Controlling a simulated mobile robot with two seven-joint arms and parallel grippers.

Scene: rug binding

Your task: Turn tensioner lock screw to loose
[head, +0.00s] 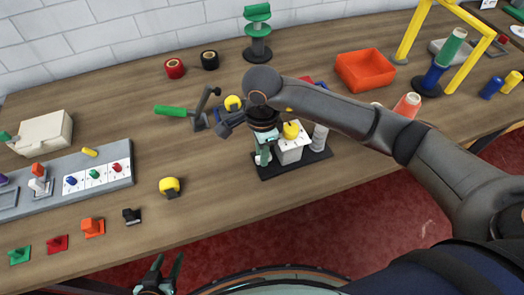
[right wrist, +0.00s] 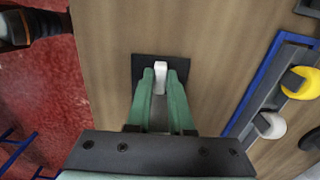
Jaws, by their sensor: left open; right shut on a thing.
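A black base plate (head: 300,163) near the table's front edge carries a white block (head: 291,152) with a yellow knob (head: 291,130) and a grey cylinder (head: 320,137). My right gripper (head: 264,153) points down at the plate's left end. In the right wrist view its green fingers close on a small upright white piece (right wrist: 160,76) on a dark square plate (right wrist: 145,64). I cannot tell for certain that this piece is the lock screw. My right arm hides part of the area behind. My left gripper (head: 158,275) is open and empty at the front edge.
A yellow knob on a dark base (head: 170,187) stands to the left. A grey panel (head: 120,177), small coloured pieces and an orange tray (head: 365,70) occupy the table.

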